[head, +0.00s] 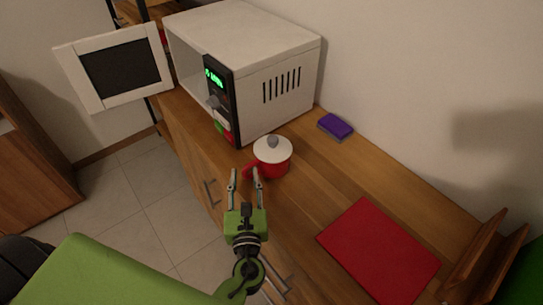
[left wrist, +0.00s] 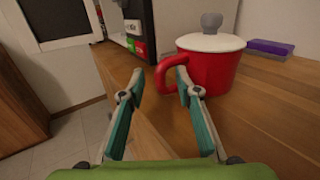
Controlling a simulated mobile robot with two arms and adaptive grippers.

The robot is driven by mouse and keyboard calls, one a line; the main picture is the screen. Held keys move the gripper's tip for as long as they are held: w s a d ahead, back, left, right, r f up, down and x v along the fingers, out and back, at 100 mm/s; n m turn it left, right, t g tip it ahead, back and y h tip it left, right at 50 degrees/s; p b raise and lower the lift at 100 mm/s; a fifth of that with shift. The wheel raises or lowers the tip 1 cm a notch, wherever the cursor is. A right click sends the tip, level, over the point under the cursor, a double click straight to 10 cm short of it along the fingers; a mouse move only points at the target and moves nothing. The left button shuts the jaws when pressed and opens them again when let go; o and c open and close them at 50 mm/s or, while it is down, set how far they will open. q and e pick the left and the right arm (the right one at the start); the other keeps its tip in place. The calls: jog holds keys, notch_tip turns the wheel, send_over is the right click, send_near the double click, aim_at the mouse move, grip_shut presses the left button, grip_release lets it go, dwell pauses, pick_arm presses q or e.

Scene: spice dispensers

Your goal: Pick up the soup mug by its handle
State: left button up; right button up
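The red soup mug (head: 272,165) with a white lid and grey knob stands upright on the wooden counter, in front of the microwave. In the left wrist view the mug (left wrist: 213,70) is at upper right, with its red handle (left wrist: 163,72) facing my gripper. My left gripper (head: 245,177) is open and empty. Its fingertips are close to the handle. In the left wrist view the fingers (left wrist: 160,78) appear on either side of the handle's outer part; I cannot tell whether they touch it. My right gripper is not in view.
The white microwave (head: 285,90) stands behind the mug with its door (head: 122,68) swung open to the left. A purple sponge (head: 335,126) lies by the wall. A red mat (head: 378,250) and a wooden rack (head: 478,258) are to the right. The counter edge drops to the tiled floor on the left.

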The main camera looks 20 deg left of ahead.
aim_at(244, 171)
pick_arm(q)
jog(key=shift+x, duration=1.2)
jog(key=shift+s, duration=0.1)
grip_shut()
jog(key=shift+r+p, duration=0.3)
jog(key=shift+r, duration=0.6)
jog(key=s+r, duration=1.1)
jog(key=s, duration=0.3)
jog(key=shift+d+r+b, duration=0.2)
jog(key=shift+d+b, duration=0.1)
jog(key=shift+d, duration=0.15)
jog(key=shift+w, duration=0.1)
